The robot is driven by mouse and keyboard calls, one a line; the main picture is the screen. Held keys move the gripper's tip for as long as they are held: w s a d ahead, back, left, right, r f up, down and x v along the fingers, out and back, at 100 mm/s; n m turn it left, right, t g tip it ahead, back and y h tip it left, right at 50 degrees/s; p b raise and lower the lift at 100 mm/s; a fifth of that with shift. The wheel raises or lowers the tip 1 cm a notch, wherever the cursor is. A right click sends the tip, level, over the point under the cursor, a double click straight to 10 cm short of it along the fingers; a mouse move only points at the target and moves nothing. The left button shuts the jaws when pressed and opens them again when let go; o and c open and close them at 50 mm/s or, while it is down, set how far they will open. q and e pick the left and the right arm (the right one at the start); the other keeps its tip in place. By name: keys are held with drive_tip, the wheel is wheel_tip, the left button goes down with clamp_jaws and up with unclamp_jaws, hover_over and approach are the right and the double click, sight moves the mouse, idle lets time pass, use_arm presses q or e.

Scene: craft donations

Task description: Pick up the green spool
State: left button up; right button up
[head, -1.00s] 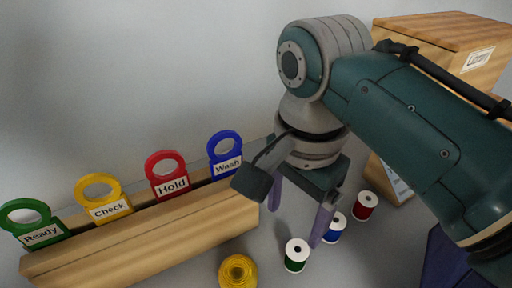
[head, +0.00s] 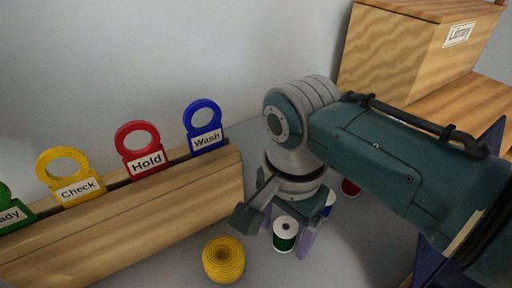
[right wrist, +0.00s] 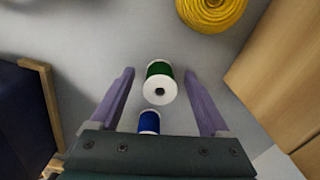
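The green spool (head: 285,236) has white ends and stands on the grey surface in the head view. My right gripper (head: 287,236) is above and around it there, with one finger on its right side. In the right wrist view the green spool (right wrist: 160,80) lies between the two purple fingers of my right gripper (right wrist: 160,84), with a clear gap on each side. The gripper is open and empty. A blue spool (right wrist: 149,122) shows nearer the gripper's palm. My left gripper is not in view.
A yellow roll (head: 223,260) stands left of the green spool. A red spool (head: 350,188) is partly hidden behind my right arm. A wooden rack with coloured tags (head: 150,206) runs along the left. A wooden Library box (head: 395,56) stands at the back right.

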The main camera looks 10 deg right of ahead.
clamp_jaws()
idle(0.4)
